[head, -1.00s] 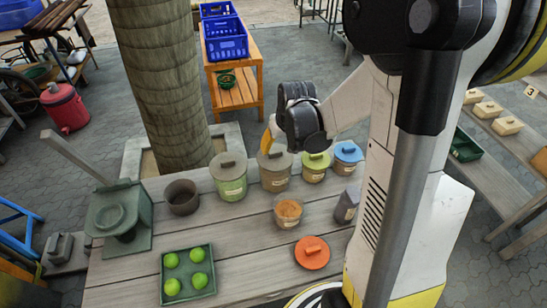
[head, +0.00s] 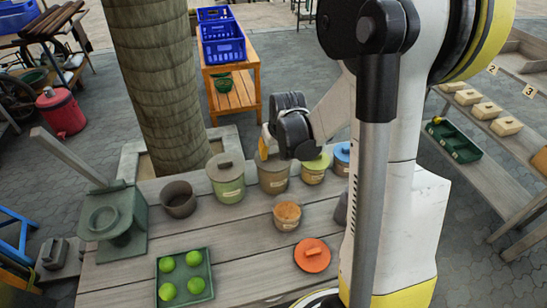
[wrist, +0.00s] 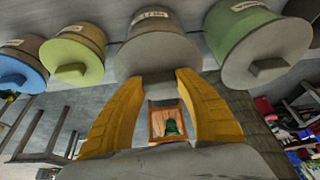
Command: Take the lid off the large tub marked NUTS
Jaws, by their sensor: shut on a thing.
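A large tub with a grey-brown lid (head: 273,180) stands in the back row on the table. Its label is too small to read in the head view, and in the wrist view the tub (wrist: 152,28) has a label cut off and unreadable. I cannot tell which tub is marked NUTS. My gripper (head: 264,152) is above this tub, its yellow fingers partly hidden by the wrist. In the wrist view my gripper (wrist: 166,80) has its fingers either side of the lid's grey knob (wrist: 158,87), shut on it. The lid appears seated on the tub.
A green tub (head: 228,185) stands close on the left, a yellow-green-lidded tub (head: 314,172) and a blue-lidded one (head: 342,158) on the right. In front are an open tub of brown contents (head: 287,216), an orange lid (head: 312,255) and a tray of limes (head: 208,262).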

